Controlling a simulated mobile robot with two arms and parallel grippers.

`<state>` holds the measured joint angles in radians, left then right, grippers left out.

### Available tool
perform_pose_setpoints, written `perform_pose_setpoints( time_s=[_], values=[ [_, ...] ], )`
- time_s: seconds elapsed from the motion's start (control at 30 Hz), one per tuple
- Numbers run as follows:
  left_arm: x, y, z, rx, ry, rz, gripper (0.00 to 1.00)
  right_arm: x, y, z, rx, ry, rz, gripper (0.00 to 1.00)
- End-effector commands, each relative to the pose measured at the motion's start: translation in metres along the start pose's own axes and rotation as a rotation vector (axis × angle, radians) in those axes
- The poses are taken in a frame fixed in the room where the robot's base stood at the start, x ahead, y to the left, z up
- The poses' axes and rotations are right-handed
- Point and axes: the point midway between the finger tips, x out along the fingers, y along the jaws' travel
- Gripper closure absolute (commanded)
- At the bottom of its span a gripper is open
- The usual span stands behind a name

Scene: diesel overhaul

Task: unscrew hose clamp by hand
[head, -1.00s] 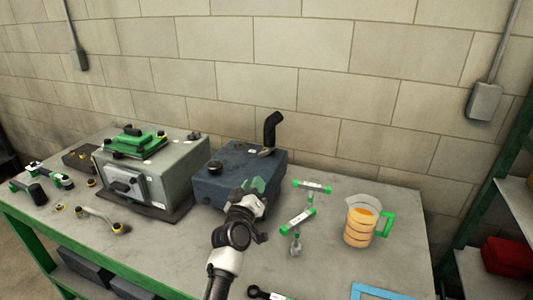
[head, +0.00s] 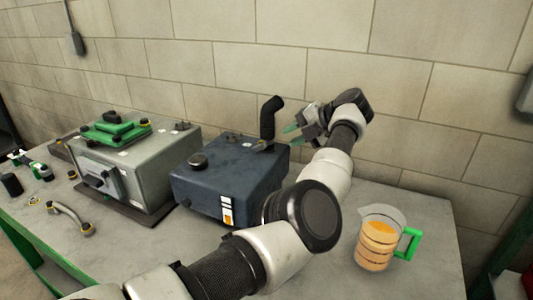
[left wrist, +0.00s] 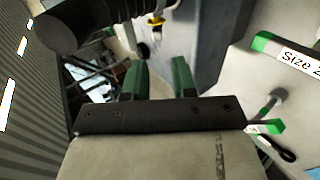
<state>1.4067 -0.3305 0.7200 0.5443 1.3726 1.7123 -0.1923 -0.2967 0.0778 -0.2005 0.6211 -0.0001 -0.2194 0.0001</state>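A black elbow hose (head: 268,118) stands up from the back of the dark blue box (head: 222,178). In the left wrist view the hose (left wrist: 65,25) lies across the upper left, with a small yellow-collared part (left wrist: 156,20) near its end, which may be the clamp's screw. The clamp itself is not clear in the head view. My left gripper (head: 300,132) is to the right of the hose, apart from it, above the bench's back. In the left wrist view its green fingers (left wrist: 160,78) are apart with nothing between them. My right gripper is out of view.
A grey box (head: 150,165) with a green top stands left of the blue box. A jug of orange liquid (head: 376,238) stands to the right. My left arm hides the bench between them. The wrist view shows a green-ended size-marked tool (left wrist: 295,55). The wall is close behind.

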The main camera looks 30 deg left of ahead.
Motion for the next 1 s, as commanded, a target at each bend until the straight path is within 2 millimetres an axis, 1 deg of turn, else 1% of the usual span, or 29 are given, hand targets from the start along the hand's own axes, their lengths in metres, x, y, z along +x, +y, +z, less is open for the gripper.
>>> perform_pose_setpoints(
  time_s=[0.03, 0.13, 0.23, 0.4, 0.5, 0.6, 0.8, 1.0],
  values=[
    [0.003, 0.0, 0.0, -0.001, 0.003, -0.002, 0.73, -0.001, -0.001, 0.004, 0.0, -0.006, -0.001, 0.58],
    [0.014, 0.002, 0.0, -0.002, 0.004, -0.001, 0.73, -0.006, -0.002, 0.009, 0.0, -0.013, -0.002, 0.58],
    [0.033, 0.004, -0.001, -0.003, 0.006, 0.001, 0.73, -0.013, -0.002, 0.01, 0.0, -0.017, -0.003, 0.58],
    [0.066, 0.004, -0.001, -0.002, 0.005, 0.003, 0.73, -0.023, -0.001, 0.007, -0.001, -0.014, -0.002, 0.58],
    [0.082, 0.004, -0.001, -0.002, 0.004, 0.003, 0.73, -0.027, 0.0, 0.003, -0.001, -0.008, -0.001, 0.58],
    [0.094, 0.004, -0.001, -0.003, 0.003, 0.003, 0.73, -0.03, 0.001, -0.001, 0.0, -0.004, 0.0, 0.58],
    [0.106, 0.002, -0.001, -0.003, 0.002, 0.002, 0.73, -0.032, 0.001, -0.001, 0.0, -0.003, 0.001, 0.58],
    [0.107, 0.002, 0.0, -0.003, 0.001, 0.002, 0.73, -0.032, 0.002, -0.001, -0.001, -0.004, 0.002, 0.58]
  ],
)
